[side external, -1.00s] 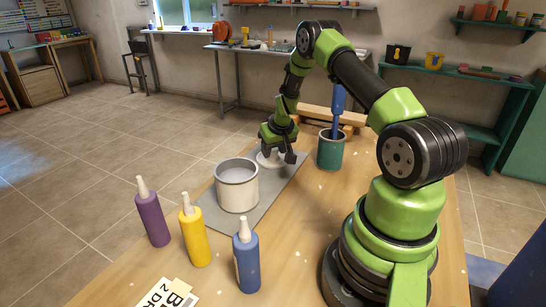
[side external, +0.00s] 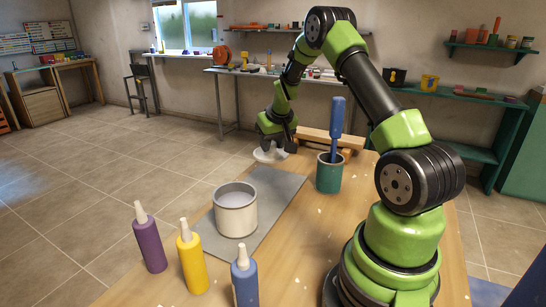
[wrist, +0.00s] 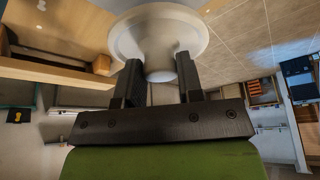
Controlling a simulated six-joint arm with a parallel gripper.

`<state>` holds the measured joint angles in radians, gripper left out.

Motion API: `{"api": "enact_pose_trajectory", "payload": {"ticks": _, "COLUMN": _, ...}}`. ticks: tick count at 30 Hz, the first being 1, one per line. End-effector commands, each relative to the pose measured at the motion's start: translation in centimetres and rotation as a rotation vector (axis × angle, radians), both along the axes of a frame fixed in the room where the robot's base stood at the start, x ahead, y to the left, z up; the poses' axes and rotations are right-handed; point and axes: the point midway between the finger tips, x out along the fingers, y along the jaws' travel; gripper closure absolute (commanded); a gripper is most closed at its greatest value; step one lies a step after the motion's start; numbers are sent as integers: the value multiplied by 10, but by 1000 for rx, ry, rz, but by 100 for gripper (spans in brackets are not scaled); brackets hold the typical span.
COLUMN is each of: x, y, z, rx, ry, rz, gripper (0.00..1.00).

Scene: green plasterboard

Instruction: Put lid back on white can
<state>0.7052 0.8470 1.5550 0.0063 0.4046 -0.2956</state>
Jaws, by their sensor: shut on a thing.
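The white can (side external: 236,211) stands upright and open-topped on the grey mat (side external: 276,190), with pale contents visible inside. My gripper (side external: 275,146) is shut on the white round lid (side external: 270,156) and holds it in the air beyond the can, over the far end of the mat. In the wrist view the lid (wrist: 158,38) shows as a wide disc with a knob between the two dark fingers of my gripper (wrist: 160,75). The lid is apart from the can.
A green pot (side external: 329,173) holding a blue-handled tool stands right of the mat. Purple (side external: 149,241), yellow (side external: 191,260) and blue (side external: 245,280) bottles stand near the front. A wooden piece (side external: 330,139) lies at the table's far end.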

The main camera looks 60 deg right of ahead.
Motion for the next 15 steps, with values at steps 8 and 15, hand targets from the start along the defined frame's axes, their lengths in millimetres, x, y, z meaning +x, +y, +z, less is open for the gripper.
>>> {"api": "enact_pose_trajectory", "payload": {"ticks": 8, "x": 5, "y": 56, "z": 25, "rx": 3, "ry": -2, "rz": 305, "gripper": 88}}
{"api": "enact_pose_trajectory", "payload": {"ticks": 15, "x": 3, "y": 129, "z": 48, "rx": 2, "ry": -4, "rz": 724, "gripper": 88}}
